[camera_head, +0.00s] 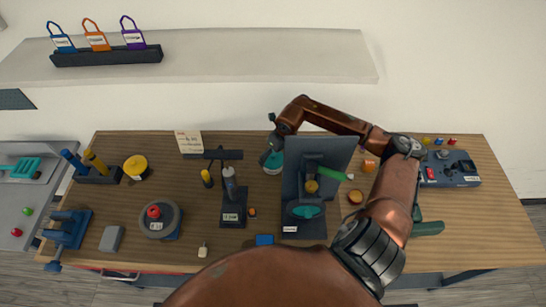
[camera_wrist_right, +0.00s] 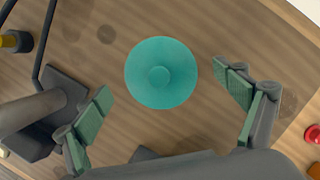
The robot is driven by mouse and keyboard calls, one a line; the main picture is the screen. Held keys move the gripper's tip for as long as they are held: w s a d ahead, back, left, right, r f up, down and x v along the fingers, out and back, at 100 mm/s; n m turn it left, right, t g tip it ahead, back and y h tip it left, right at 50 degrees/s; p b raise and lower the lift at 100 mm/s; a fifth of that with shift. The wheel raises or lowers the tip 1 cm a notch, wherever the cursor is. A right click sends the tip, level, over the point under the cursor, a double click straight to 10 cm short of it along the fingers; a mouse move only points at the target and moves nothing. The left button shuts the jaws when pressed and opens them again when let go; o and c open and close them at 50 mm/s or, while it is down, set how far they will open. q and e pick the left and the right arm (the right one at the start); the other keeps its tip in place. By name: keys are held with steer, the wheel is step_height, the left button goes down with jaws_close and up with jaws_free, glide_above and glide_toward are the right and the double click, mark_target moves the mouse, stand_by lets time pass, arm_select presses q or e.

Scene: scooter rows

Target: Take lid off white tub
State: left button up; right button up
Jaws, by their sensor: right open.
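A round teal lid (camera_head: 273,160) with a small knob sits on the white tub (camera_head: 272,171) near the back middle of the bench. The tub's body is mostly hidden under the lid and beside a dark upright panel. In the right wrist view the lid (camera_wrist_right: 161,58) shows from above, and the tub below it is hidden. My right gripper (camera_wrist_right: 166,108) is open and empty, with its green-padded fingers to either side of the lid's near side, apart from it. It also shows in the head view (camera_head: 269,140) over the tub. My left gripper is not in view.
The dark upright panel (camera_head: 340,150) stands close to the right of the tub. A dark stand with a grey bottle (camera_head: 230,185) is to its left. A yellow-lidded round container (camera_head: 135,166) and a grey disc-shaped item (camera_head: 172,228) are farther left. Bare wood surrounds the lid.

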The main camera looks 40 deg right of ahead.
steer(key=shift+w+f, duration=0.1)
steer(key=shift+f, duration=0.3)
